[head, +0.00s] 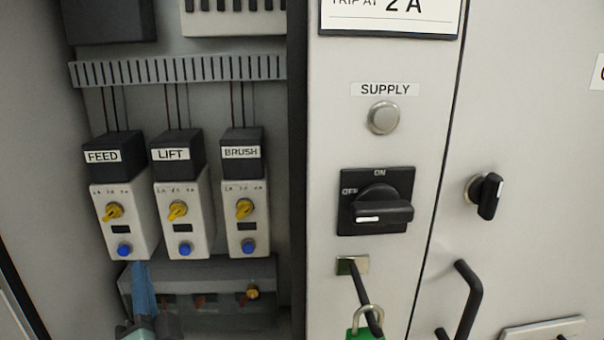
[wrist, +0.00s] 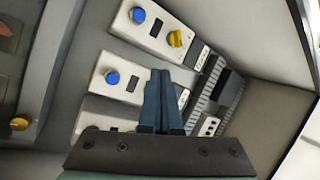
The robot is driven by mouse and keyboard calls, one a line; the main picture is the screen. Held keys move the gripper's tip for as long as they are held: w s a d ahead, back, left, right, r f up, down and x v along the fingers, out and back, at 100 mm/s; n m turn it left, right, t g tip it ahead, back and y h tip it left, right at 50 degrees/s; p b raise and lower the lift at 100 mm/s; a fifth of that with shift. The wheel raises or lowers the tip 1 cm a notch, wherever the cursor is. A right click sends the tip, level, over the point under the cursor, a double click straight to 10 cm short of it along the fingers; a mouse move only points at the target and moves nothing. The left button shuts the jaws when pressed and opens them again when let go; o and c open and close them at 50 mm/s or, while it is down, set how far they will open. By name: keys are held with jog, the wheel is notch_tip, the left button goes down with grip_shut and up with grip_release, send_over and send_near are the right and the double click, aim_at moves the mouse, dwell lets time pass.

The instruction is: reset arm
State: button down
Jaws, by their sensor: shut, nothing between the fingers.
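My gripper (head: 138,266) shows at the lower left of the head view, with its blue fingers pointing up just below the FEED unit (head: 145,220). In the wrist view my gripper (wrist: 160,72) has its two fingers closed side by side with nothing between them. Whether the fingertips touch anything behind them cannot be told. The FEED, LIFT (head: 182,220) and BRUSH (head: 246,215) units stand in a row, each with a yellow knob and a blue button. The wrist view shows units tilted, with a blue button (wrist: 112,77) left of the fingers.
A dark grey box (head: 215,300) lies below the units. To the right are the SUPPLY lamp (head: 383,117), a black rotary switch (head: 382,212), a hasp with a green padlock (head: 365,334), and a door with a black handle (head: 470,298). A dark post (head: 297,180) divides the bay from this panel.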

jog(key=s+d+r+n+t+h+p, duration=0.15)
jog(key=d+r, duration=0.25)
jog(key=r, duration=0.4)
jog(key=d+r+n+t, duration=0.2)
jog(key=d+r, duration=0.3)
jog(key=r, duration=0.3)
jog(key=s+d+r+n+t+h+p, duration=0.15)
jog(key=d+r, duration=0.25)
jog(key=r, duration=0.4)
jog(key=s+d+r+n+t+h+p, duration=0.1)
jog(key=s+d+r+t+h, duration=0.3)
jog(key=s+d+r+h, duration=0.4)
jog(key=s+d+r, duration=0.3)
jog(key=d+r, duration=0.3)
jog(key=r, duration=0.2)
jog(key=shift+s+p, duration=0.25)
jog(key=shift+p, duration=0.15)
